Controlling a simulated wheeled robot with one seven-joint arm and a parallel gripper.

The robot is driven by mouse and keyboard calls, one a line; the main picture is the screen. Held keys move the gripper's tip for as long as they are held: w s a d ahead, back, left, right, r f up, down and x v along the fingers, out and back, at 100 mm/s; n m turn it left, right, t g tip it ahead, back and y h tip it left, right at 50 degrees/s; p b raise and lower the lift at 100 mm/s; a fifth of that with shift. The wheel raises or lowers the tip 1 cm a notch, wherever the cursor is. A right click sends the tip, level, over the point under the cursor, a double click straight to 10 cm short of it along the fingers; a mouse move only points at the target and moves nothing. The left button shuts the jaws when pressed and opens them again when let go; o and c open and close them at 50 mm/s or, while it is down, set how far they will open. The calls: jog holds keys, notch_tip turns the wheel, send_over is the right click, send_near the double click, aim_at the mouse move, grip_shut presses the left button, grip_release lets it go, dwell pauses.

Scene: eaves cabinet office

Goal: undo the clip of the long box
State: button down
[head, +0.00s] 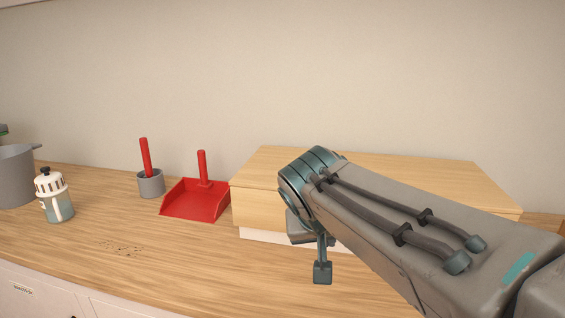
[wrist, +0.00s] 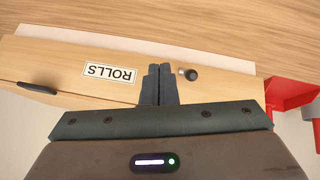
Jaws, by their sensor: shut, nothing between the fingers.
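The long box (head: 400,173) is pale wood with a lid and stands on the counter against the wall; my arm hides much of its front in the head view. In the wrist view its front (wrist: 60,65) carries an upside-down ROLLS label (wrist: 109,73). A dark elongated piece (wrist: 37,88) lies at the lid seam, left of the label. A round dark knob (wrist: 191,74) with a pale base sits right of the label. I cannot tell which is the clip. My gripper (wrist: 158,70) is shut and empty in front of the box, between label and knob, close to the knob.
A red dustpan (head: 197,203) lies just left of the box, with a grey cup (head: 151,186) holding a red handle behind it. A white-topped jar (head: 55,200) and grey pot (head: 15,177) stand farther left. Dark crumbs (head: 122,248) lie on the counter (head: 190,270), otherwise clear in front.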

jog(key=s+d+f+g+y+p, duration=0.1)
jog(key=s+d+f+g+p, duration=0.1)
jog(key=s, duration=0.4)
jog(key=s+d+f+g+y+p, duration=0.1)
jog(key=s+d+f+p, duration=0.3)
jog(key=s, duration=0.2)
jog(key=shift+s+g+y+p, duration=0.3)
jog(key=shift+g, duration=0.1)
